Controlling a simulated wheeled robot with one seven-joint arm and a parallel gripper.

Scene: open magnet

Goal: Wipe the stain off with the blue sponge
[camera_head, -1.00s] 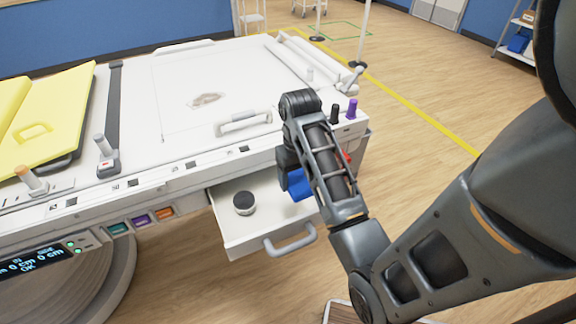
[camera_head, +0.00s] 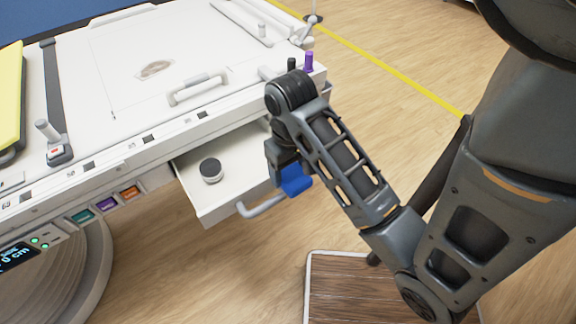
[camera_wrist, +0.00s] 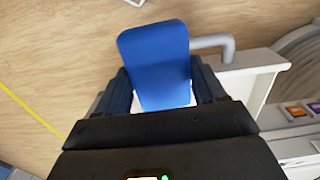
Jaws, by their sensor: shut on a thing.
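The blue sponge (camera_head: 295,178) is held by my gripper (camera_head: 284,160), at the right end of the open drawer near its handle. The wrist view shows the blue sponge (camera_wrist: 157,62) between the two fingers of my gripper (camera_wrist: 163,92), sticking out past them. A brownish stain (camera_head: 155,69) lies on the white top panel, behind a white grab handle. The sponge is apart from the stain, to its lower right and below the tabletop edge.
The open white drawer (camera_head: 212,213) holds a round dark-topped object (camera_head: 211,170). A grab handle (camera_head: 198,88) stands on the top panel. Purple (camera_head: 309,61) and black knobs rise at the right corner. A small lever (camera_head: 50,133) and a yellow panel (camera_head: 10,95) are at left.

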